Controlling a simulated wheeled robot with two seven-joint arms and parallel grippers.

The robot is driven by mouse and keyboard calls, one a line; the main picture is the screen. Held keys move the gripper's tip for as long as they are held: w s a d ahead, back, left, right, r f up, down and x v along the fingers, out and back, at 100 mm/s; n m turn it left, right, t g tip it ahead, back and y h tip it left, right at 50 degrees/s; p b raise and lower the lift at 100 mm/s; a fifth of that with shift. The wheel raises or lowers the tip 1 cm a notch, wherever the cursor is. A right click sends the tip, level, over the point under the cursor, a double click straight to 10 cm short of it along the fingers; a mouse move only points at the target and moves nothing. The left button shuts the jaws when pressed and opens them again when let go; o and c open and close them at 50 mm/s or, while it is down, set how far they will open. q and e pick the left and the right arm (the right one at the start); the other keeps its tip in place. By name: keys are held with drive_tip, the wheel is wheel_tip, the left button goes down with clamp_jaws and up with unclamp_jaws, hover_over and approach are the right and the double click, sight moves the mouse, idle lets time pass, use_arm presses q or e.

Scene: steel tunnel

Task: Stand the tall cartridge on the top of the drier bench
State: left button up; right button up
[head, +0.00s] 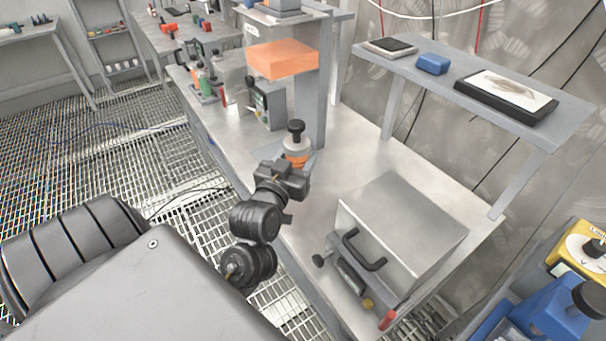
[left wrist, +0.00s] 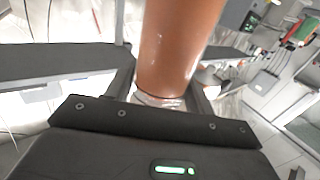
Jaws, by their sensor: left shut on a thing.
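My left gripper (head: 287,172) is shut on the tall cartridge (head: 297,146), which has a dark knob on top, a pale clear upper body and an orange band. The cartridge looks roughly upright at the near left edge of the steel bench (head: 372,155); I cannot tell whether its bottom touches anything. In the left wrist view the cartridge is a large orange-brown cylinder (left wrist: 176,45) between the fingers, with a clear end near the palm. The gripper hides its lower part in the head view. My right gripper is not in view.
A steel box with a black handle (head: 410,225) fills the near end of the bench. A grey post (head: 308,95) and an orange block (head: 282,60) stand behind the gripper. A raised shelf (head: 490,110) holds a blue item (head: 432,64). Bare bench top lies right of the cartridge.

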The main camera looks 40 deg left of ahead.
use_arm(q)
drive_tip(key=w+a+f, duration=0.3)
drive_tip(key=w+f, duration=0.2)
drive_tip(key=f, duration=0.4)
drive_tip(key=shift+w+f, duration=0.25)
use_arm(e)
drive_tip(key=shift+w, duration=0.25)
use_arm(q)
drive_tip(key=shift+f, duration=0.1)
drive_tip(key=o, duration=1.3)
drive_tip(key=shift+f, duration=0.1)
drive_tip(key=b+v, duration=0.1)
drive_tip(key=v, duration=1.1)
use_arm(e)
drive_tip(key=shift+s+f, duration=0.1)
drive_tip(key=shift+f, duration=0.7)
